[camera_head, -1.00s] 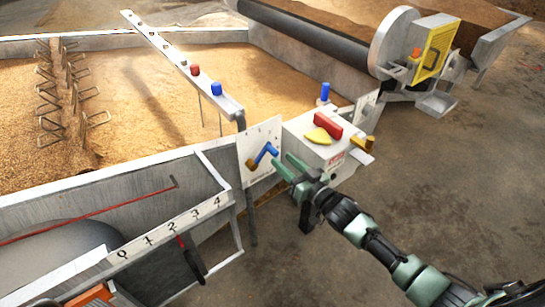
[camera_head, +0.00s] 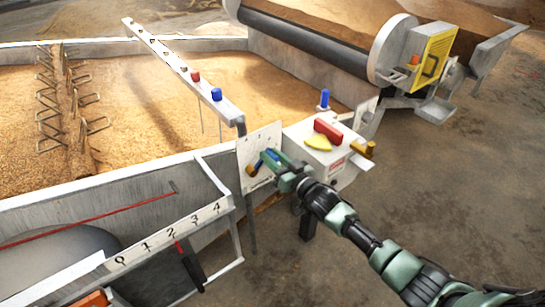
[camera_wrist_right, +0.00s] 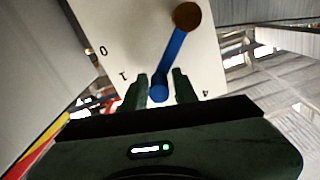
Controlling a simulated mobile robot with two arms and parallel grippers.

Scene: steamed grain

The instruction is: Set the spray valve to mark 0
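A white plate (camera_head: 259,150) carries a blue lever (camera_wrist_right: 174,52) on a brown-brass pivot (camera_wrist_right: 187,15); this appears to be the spray valve. In the right wrist view, marks 0, 1 and 4 show on the plate. The lever's free end lies between marks 1 and 4; the marks between are hidden by my gripper. My right gripper (camera_head: 270,158) is at the plate, its fingers on either side of the lever's blue end. In the right wrist view the gripper (camera_wrist_right: 161,88) is open, with gaps beside the knob. My left gripper is not in view.
A white box (camera_head: 322,150) with red and yellow handles stands right of the plate. A rail (camera_head: 185,70) with red and blue knobs runs behind. Left is a scale (camera_head: 165,238) marked 0 to 4 with a black-handled lever (camera_head: 191,266).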

